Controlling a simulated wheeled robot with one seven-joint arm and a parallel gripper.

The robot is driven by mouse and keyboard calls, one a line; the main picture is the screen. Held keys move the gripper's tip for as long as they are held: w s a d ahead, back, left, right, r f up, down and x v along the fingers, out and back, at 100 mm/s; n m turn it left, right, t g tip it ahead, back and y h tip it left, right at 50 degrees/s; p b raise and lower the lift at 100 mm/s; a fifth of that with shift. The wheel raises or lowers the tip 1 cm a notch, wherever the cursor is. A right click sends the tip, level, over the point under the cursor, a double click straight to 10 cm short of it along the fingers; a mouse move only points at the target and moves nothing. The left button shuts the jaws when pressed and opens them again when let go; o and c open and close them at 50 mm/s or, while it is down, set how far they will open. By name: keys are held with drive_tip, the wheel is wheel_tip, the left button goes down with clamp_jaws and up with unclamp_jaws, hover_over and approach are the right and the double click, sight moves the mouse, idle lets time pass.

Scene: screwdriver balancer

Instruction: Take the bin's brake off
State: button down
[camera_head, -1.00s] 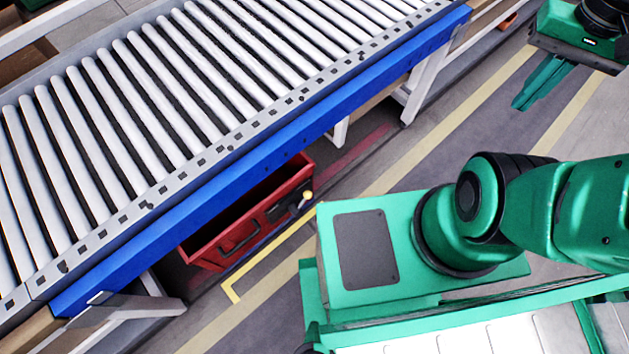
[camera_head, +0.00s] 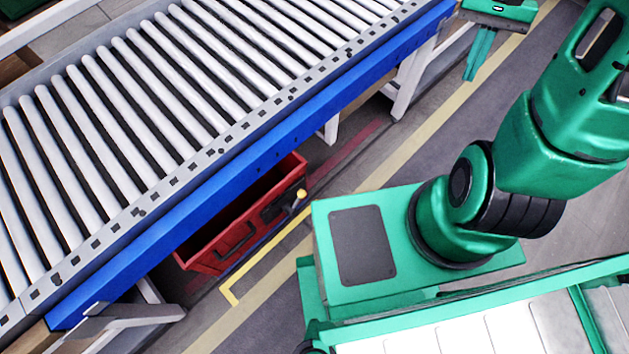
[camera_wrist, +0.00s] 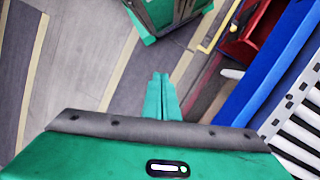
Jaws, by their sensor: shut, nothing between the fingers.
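The red bin (camera_head: 240,225) stands on the floor partly under the conveyor, whose blue side rail hides its far part. A brake lever with a yellow knob (camera_head: 301,194) sticks out at the bin's right end, above a dark bracket. My gripper (camera_head: 472,68) is at the top right, shut and empty, well away from the bin. In the wrist view my gripper's fingers (camera_wrist: 161,92) are together over the bare floor.
The roller conveyor (camera_head: 200,95) with its blue rail (camera_head: 265,150) runs diagonally above the bin. White conveyor legs (camera_head: 411,78) stand beyond it. Yellow floor lines (camera_head: 262,256) mark the bin's place. The floor aisle (camera_head: 415,140) between conveyor and my base is clear.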

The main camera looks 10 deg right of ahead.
drive_tip(key=w+a+f+m+g+y, duration=0.1)
drive_tip(key=w+a+f, duration=0.15)
drive_tip(key=f, duration=0.55)
drive_tip(key=w+a+f+y, duration=0.1)
drive_tip(key=w+f, duration=0.2)
drive_tip(key=f, duration=0.5)
drive_tip(key=w+a+f+m+g+y, duration=0.1)
drive_tip(key=w+a+f+y, duration=0.1)
drive_tip(key=f, duration=0.7)
drive_tip(key=s+a+f+m+y, duration=0.1)
drive_tip(key=a+f+m+y, duration=0.1)
drive_tip(key=a+f, duration=0.7)
drive_tip(key=s+a+f+m+y, duration=0.1)
drive_tip(key=a+f+y, duration=0.3)
drive_tip(key=a+f, duration=0.5)
wheel_tip(320, 180, down, 5)
drive_tip(key=shift+r+m, duration=0.1)
drive_tip(key=shift+m, duration=0.5)
drive_tip(key=shift+s, duration=0.1)
drive_tip(key=a+r+x, duration=0.1)
drive_tip(key=r+x, duration=0.1)
drive_tip(key=x, duration=1)
drive_tip(key=shift+s+a, duration=0.35)
drive_tip(key=shift+a, duration=0.25)
